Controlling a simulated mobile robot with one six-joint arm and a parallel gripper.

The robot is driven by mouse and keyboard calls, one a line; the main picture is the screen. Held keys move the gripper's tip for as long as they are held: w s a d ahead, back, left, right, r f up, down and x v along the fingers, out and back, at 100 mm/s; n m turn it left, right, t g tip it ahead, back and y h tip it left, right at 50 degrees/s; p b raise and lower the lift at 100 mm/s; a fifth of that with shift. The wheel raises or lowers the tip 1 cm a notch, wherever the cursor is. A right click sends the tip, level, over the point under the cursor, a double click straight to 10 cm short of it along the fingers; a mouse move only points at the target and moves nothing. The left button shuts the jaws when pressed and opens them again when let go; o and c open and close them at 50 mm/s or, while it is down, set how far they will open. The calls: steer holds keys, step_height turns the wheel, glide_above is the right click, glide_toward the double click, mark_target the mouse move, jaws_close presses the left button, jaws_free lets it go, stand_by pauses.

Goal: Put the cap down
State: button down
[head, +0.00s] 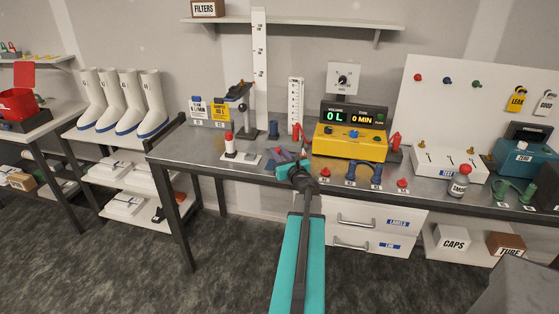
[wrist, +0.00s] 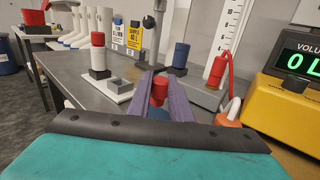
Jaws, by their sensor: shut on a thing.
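My gripper (head: 287,157) is over the bench, left of the yellow pump box. In the wrist view its purple fingers (wrist: 160,92) are shut on a small red cap (wrist: 159,88). The cap's lower part is hard to make out between the fingers. Whether the cap touches the bench top cannot be told. In the head view the fingers mostly hide the cap. A white holder plate (wrist: 113,90) with a red-topped white and black cylinder (wrist: 98,55) stands ahead and left of the fingers; the cylinder also shows in the head view (head: 229,142).
A dark blue cylinder (wrist: 181,55) and a red piece with a hose (wrist: 217,70) stand beyond the fingers. The yellow pump box (head: 350,143) reads 0 L, 0 MIN. Red and blue fittings (head: 350,172) line the front edge. Grey bench top (head: 190,150) is clear at left.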

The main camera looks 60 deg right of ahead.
step_height(320, 180, down, 2)
steer(key=shift+s+f+b, duration=0.1)
steer(key=shift+f+b, duration=0.15)
steer(key=shift+b, duration=0.5)
steer(key=shift+f, duration=0.45)
steer(key=c, duration=1.6)
jaws_free()
steer(key=shift+a, duration=0.1)
steer(key=shift+p+v, duration=0.6)
steer(key=shift+v, duration=5.3)
